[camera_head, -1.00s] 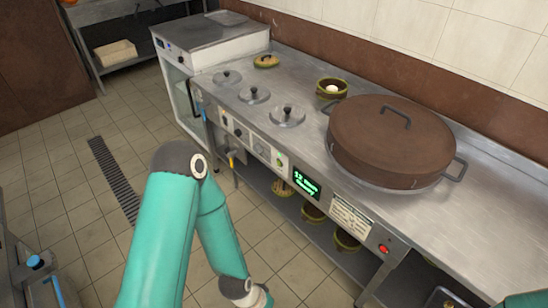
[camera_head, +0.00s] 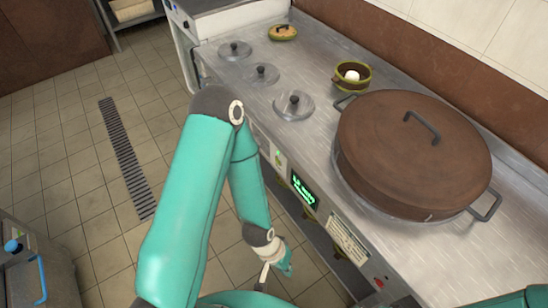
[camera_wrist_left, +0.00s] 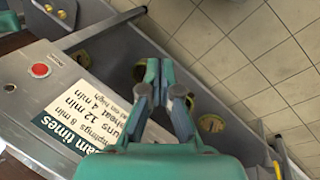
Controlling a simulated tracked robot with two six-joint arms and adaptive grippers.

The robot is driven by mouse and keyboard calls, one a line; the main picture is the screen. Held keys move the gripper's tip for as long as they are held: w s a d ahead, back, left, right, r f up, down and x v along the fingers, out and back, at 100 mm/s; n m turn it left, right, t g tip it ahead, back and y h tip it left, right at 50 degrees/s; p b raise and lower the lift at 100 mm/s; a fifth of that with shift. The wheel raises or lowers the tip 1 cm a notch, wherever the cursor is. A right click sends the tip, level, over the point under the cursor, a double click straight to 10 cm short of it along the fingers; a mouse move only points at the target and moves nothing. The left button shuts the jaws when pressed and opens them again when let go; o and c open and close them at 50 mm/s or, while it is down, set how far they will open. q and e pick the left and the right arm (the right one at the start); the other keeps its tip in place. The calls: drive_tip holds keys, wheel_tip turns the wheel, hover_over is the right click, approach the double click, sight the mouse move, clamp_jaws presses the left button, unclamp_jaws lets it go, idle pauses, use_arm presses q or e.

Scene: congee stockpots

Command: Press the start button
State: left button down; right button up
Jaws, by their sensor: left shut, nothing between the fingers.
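A red round button (camera_wrist_left: 40,70) sits on the counter's steel front panel, beside a printed times label (camera_wrist_left: 92,112). It also shows in the head view (camera_head: 379,283), small, near the panel's right end. A green spot (camera_head: 279,157), perhaps another button, shows on the panel left of the green-lit display (camera_head: 304,190). Which is the start button I cannot read. My left gripper (camera_wrist_left: 152,72) is shut and empty, right of the label and apart from the red button in the wrist view. My right gripper is out of view; only teal casing shows at lower right.
Several small steel lids, including one (camera_head: 293,105), and a bowl (camera_head: 352,77) are behind. The tiled floor (camera_head: 70,180) is clear around a drain grate (camera_head: 127,160).

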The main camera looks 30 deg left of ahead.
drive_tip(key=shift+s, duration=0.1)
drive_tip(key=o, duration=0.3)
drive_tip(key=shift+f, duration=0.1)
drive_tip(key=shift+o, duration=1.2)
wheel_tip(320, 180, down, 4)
drive_tip(key=b, duration=0.4)
use_arm(q)
drive_tip(key=w+a+f+n+t+b, duration=0.1)
drive_tip(key=w+a+n+b, duration=0.1)
drive_tip(key=w+a+n, duration=0.45)
drive_tip(key=w+a+f+n+t+b, duration=0.1)
drive_tip(key=w+a+f+n+b, duration=0.15)
drive_tip(key=a+n, duration=0.6)
drive_tip(key=w+a+r+n+t+b, duration=0.5)
drive_tip(key=w+a+r+n, duration=0.4)
drive_tip(key=a+r+n, duration=0.2)
drive_tip(key=a+n, duration=0.2)
drive_tip(key=n, duration=0.1)
drive_tip(key=shift+n+t+y, duration=0.3)
drive_tip(key=shift+t, duration=0.1)
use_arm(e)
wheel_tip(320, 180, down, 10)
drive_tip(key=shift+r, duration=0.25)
